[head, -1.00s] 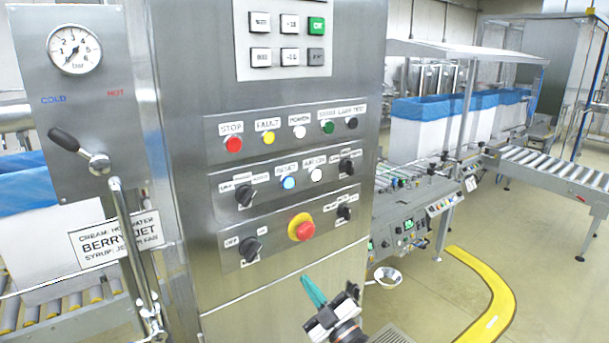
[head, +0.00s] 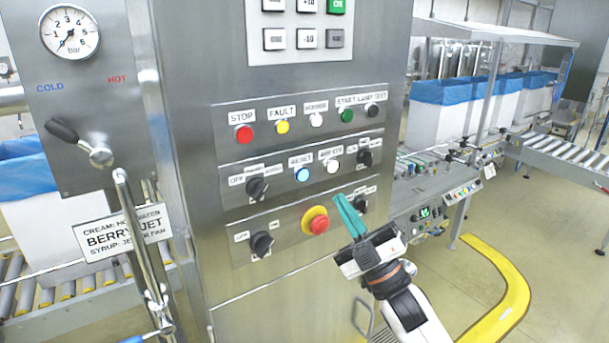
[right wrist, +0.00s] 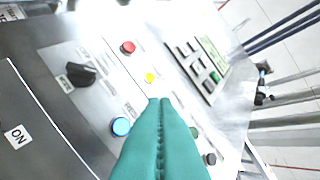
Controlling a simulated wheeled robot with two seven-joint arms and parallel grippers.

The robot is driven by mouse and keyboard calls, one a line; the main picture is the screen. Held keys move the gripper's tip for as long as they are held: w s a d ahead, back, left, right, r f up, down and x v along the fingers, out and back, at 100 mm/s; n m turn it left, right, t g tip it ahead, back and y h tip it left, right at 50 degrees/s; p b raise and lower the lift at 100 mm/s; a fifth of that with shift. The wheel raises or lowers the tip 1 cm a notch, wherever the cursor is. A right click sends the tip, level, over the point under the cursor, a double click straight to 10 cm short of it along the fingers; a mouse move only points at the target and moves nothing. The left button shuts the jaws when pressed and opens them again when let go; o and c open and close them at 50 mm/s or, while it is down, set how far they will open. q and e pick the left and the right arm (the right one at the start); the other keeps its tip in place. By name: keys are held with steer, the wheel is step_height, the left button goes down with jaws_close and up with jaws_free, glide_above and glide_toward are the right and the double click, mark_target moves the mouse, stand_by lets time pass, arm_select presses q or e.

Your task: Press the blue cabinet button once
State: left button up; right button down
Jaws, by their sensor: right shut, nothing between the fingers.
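The blue button (head: 302,174) sits in the middle row of the steel cabinet's panel, under a RESET label. It also shows in the right wrist view (right wrist: 121,127), just left of the fingers. My right gripper (head: 348,212), with teal fingers, is shut and empty. In the head view its tips are below and right of the blue button, beside the red emergency stop. In the right wrist view the shut fingers (right wrist: 160,115) point up the panel and appear apart from the button. My left gripper is not in view.
The red emergency stop (head: 319,224) on its yellow ring is close to my fingertips. Black rotary knobs (head: 257,188) flank the blue button, and a white button (head: 333,166) is just right of it. Above are red STOP (head: 244,133) and yellow FAULT (head: 282,127) buttons.

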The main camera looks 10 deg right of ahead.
mark_target(302, 170)
steer(key=shift+w+a+b, duration=0.35)
steer(key=shift+w+a, duration=0.15)
steer(key=shift+w, duration=0.9)
steer(key=shift+w+a+b, duration=0.4)
steer(key=shift+w+a, duration=0.1)
steer(key=shift+w, duration=0.85)
steer(key=shift+w+a+b, duration=0.35)
steer(key=shift+w+a, duration=0.15)
steer(key=shift+w, duration=0.9)
steer(key=shift+w+a, duration=0.2)
steer(key=shift+w, duration=0.2)
steer(key=shift+w+a+b, duration=0.1)
steer(key=shift+w+b, duration=0.2)
steer(key=shift+b, duration=0.05)
steer(key=shift+s, duration=0.1)
steer(key=shift+s+d, duration=0.3)
steer(key=shift+s, duration=0.3)
